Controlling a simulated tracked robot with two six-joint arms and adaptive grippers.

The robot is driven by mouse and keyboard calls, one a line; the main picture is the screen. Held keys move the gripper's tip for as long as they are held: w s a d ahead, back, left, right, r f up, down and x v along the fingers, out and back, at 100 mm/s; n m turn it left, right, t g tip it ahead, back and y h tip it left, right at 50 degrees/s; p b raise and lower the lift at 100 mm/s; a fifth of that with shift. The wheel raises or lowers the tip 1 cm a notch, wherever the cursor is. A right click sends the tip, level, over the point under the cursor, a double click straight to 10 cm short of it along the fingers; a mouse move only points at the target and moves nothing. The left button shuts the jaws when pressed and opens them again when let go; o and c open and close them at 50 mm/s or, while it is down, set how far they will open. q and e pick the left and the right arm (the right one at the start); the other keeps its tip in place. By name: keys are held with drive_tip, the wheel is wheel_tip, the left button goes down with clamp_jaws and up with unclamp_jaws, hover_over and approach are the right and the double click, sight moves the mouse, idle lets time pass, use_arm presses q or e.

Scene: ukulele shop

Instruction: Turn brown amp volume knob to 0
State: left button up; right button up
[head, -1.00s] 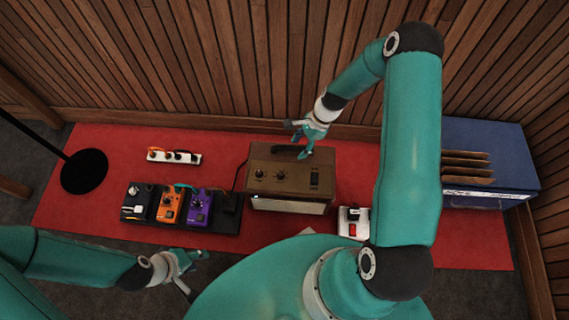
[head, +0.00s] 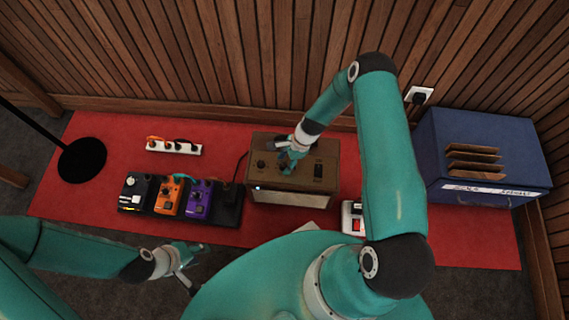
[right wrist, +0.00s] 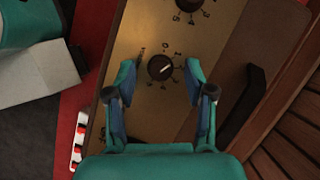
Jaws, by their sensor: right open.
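The brown amp (head: 326,150) stands on the red mat with its control panel facing up. One dark knob (head: 261,164) shows at its left. A second dark knob (right wrist: 160,67) lies between the spread fingers of my right gripper (right wrist: 160,82), with gaps on both sides. Its white pointer slants up and right, near the small printed numbers. Part of the other knob (right wrist: 188,4) shows at the top of the right wrist view. In the head view my right gripper (head: 287,162) hides the second knob. My left gripper (head: 190,264) is open and empty at the mat's front edge.
Several pedals, including an orange one (head: 168,196) and a purple one (head: 197,201), stand left of the amp. A white power strip (head: 173,149) lies behind them. A white switch box (head: 352,209) is right of the amp. A blue case (head: 465,140) stands further right.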

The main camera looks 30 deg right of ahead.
drive_tip(key=shift+a+f, duration=0.1)
drive_tip(key=shift+f, duration=0.25)
drive_tip(key=shift+c, duration=0.4)
clamp_jaws()
drive_tip(key=shift+w+n, duration=0.1)
drive_tip(key=shift+n, duration=0.3)
drive_tip(key=shift+n+g+b, duration=0.4)
drive_tip(key=shift+n+b, duration=0.15)
drive_tip(key=shift+n, duration=0.05)
drive_tip(key=shift+w+f+n+g+b, duration=0.15)
drive_tip(key=shift+n+g+b, duration=0.25)
drive_tip(key=shift+n+b, duration=0.65)
drive_tip(key=n+b, duration=0.1)
drive_tip(key=n, duration=0.1)
drive_tip(key=n+g+b, duration=0.1)
drive_tip(key=n, duration=0.1)
drive_tip(key=shift+n+g, duration=0.25)
drive_tip(key=shift+g, duration=0.05)
drive_tip(key=shift+r, duration=0.2)
